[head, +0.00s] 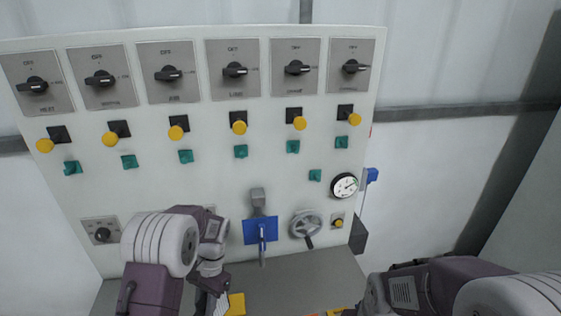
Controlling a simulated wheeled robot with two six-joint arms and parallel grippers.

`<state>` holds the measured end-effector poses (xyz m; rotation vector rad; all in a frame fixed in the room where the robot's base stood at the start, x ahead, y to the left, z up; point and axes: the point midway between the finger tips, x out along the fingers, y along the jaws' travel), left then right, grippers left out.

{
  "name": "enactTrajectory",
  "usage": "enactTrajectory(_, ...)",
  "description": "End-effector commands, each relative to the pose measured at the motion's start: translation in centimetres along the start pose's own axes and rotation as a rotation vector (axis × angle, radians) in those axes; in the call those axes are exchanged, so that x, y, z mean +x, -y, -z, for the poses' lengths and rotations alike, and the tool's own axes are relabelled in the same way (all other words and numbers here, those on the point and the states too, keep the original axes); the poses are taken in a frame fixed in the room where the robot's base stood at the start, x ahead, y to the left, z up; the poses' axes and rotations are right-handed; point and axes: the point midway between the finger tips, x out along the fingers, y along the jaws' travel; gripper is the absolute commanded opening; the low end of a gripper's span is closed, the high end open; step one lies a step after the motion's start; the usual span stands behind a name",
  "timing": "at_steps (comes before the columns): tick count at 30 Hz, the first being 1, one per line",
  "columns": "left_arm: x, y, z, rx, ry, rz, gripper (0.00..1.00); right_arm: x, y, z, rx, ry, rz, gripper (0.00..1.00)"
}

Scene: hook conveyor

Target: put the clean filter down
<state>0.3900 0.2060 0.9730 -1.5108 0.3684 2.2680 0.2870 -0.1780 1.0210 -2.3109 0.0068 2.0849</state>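My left gripper (212,290) is low in the head view, over the grey ledge below the panel, and is partly cut off by the bottom edge. A small white, ribbed piece (222,304) shows right at its fingers; it may be the clean filter, but most of it is hidden. I cannot tell whether the fingers are closed on it. A yellow block (237,303) is just right of it. My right arm comes in from the lower right, and its gripper is out of view.
A white control panel (215,215) with rotary switches and yellow knobs stands ahead. A blue plate with a lever (261,231), a handwheel (306,225) and a gauge (343,186) stick out low on it. The grey ledge (300,281) is bare in the middle.

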Motion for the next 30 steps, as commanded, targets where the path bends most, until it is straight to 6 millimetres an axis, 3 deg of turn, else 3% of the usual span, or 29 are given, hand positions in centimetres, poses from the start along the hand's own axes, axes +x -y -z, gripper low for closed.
enactTrajectory(3,-0.8,-1.4,-0.4,-0.210,-0.002,-0.087,0.00,0.0,0.0,0.0,0.000,0.000,0.000,0.43)
enactTrajectory(9,-0.9,-2.5,-1.4,-0.430,-0.001,-0.178,0.00,0.0,0.0,0.0,0.000,0.000,0.000,0.43)
enactTrajectory(30,-0.9,-2.5,-1.3,-0.439,-0.002,-0.179,0.00,0.0,0.0,0.0,0.000,0.000,0.000,0.43)
